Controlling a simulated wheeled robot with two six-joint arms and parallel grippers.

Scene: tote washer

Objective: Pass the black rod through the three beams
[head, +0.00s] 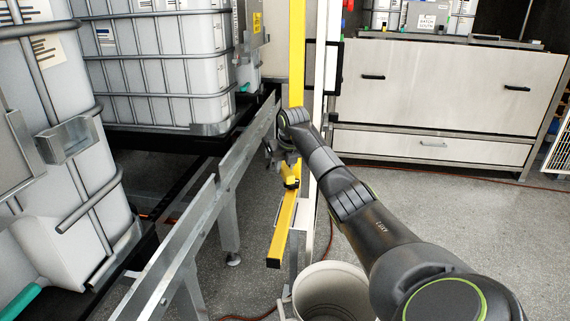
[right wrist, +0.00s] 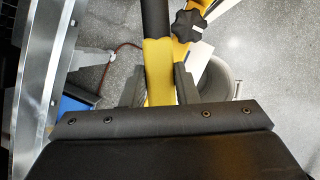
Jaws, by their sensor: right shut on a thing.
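My right gripper (head: 284,158) is beside the yellow post (head: 297,60), next to the silver rail. In the right wrist view its two fingers (right wrist: 158,78) are shut on the yellow section (right wrist: 158,62) of the black rod. The rod's black part (right wrist: 156,18) runs on from the yellow section to the top edge, where it is cut off. A black knob (right wrist: 190,26) on the yellow post is just right of the rod. In the head view I cannot make out the rod clearly behind my gripper. I cannot identify the three beams. My left gripper is not in view.
A silver rail (head: 205,205) on legs runs along the left. Large caged white containers (head: 160,70) stand beyond it. A whitish bucket (head: 333,285) stands on the floor beside my right arm. A pale cabinet (head: 440,85) is at the back, with a red cable on the floor.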

